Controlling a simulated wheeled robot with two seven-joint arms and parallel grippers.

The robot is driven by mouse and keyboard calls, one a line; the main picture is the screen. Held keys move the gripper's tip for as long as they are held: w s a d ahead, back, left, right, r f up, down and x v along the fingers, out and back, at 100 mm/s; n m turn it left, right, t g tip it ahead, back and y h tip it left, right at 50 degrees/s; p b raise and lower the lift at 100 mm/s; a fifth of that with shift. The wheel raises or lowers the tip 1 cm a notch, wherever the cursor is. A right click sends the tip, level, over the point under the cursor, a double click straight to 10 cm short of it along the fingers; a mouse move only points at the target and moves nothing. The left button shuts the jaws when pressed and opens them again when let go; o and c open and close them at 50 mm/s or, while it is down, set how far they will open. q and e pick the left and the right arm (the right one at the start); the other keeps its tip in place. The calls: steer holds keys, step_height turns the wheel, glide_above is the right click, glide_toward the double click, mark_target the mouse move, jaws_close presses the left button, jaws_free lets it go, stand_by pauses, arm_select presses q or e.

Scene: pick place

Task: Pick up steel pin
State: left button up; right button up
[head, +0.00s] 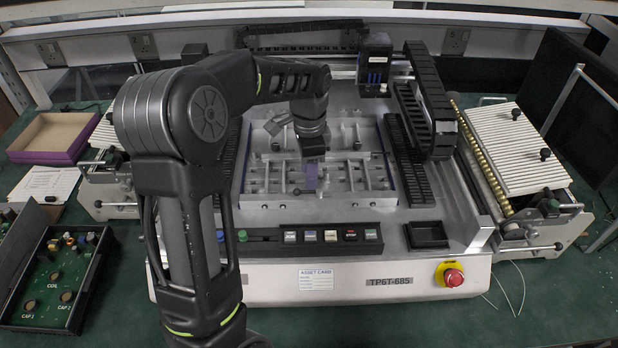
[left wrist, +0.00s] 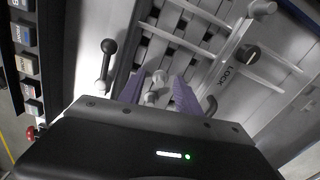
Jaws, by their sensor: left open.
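A small, light metal piece that looks like the steel pin (left wrist: 155,90) shows between the two purple fingers in the left wrist view. My left gripper (left wrist: 158,92) is open around it, and a gap shows on both sides. I cannot tell how far the fingertips are above or beside it. In the head view my left gripper (head: 310,178) points down over the metal fixture in the middle of the machine. The pin cannot be made out there. My right gripper is not in view.
The grey slotted fixture (head: 262,186) has rails and clamps close to the fingers. A black-knobbed lever (left wrist: 106,62) and a LOCK knob (left wrist: 248,54) stand nearby. A small black tray (head: 427,235) and a red stop button (head: 453,277) are at front right.

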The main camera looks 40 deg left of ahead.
arm_select(q)
steer(key=shift+c, duration=0.2)
jaws_close()
stand_by(0.4)
